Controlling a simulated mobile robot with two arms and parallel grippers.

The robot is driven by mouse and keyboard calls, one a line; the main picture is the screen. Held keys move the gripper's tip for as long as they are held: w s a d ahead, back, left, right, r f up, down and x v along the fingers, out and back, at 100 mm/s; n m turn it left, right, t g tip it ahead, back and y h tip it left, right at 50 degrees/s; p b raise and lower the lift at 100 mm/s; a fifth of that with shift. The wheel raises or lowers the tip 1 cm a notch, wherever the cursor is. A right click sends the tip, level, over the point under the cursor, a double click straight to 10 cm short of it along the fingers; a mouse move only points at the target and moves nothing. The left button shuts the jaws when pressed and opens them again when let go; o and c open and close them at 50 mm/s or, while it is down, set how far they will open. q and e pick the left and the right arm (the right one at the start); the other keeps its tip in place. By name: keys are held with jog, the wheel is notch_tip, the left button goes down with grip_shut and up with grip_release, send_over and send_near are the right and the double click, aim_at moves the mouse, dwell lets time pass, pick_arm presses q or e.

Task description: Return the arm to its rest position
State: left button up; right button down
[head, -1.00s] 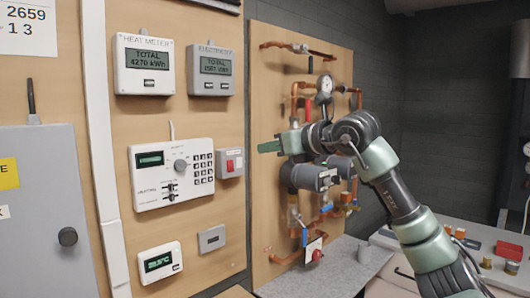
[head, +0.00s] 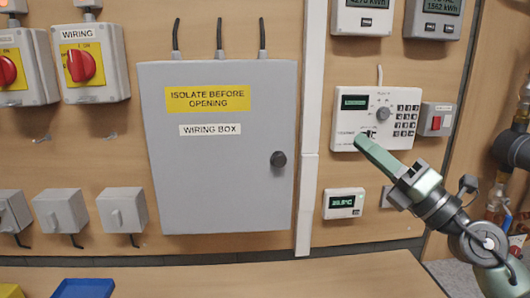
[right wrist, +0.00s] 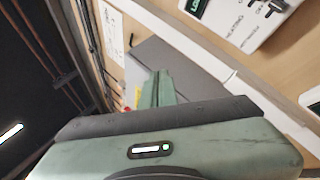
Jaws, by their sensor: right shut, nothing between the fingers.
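My right gripper (head: 372,150) comes in from the right in the head view, its green fingers shut and empty. Its tip lies in front of the lower left part of the white heating control panel (head: 376,118); I cannot tell the gap between them. In the right wrist view the fingers (right wrist: 158,90) show together beyond the green gripper body. The control panel also shows at the top right of that view (right wrist: 238,18). My left gripper is not in view.
A grey wiring box (head: 225,190) and red rotary switches (head: 81,66) are on the wall to the left. A small thermostat (head: 343,203) is below the panel. A wooden bench (head: 250,280) runs below, with a blue tray (head: 83,288).

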jog(key=s+d+f+m+g+h, duration=0.1)
jog(key=s+d+f+m+h, duration=0.15)
jog(key=f+m+h, duration=0.65)
jog(key=s+d+f+m+h, duration=0.2)
jog(key=d+f+m+h, duration=0.2)
jog(key=f+m, duration=0.75)
jog(key=s+d+f+m+g+h, duration=0.1)
jog(key=s+d+f+m+h, duration=0.15)
jog(key=f+m+h, duration=0.75)
jog(key=s+a+f+m+g+y, duration=0.1)
jog(key=s+a+f+g+y, duration=0.1)
jog(key=s+f+g, duration=0.4)
jog(key=s+a+f+m+g+y, duration=0.1)
jog(key=s+a+f+g+y, duration=0.15)
jog(key=s+f, duration=0.65)
jog(key=s+a+f+m+g+y, duration=0.1)
jog(key=s+a+f+g+y, duration=0.2)
jog(key=s+f, duration=0.45)
jog(key=s+f+g, duration=0.2)
jog(key=s+f, duration=0.1)
jog(key=f, duration=2.1)
jog(key=s+d+f, duration=0.3)
jog(key=s+f, duration=1.4)
jog(key=shift+s+n+g, duration=0.35)
jog(key=shift+n, duration=0.1)
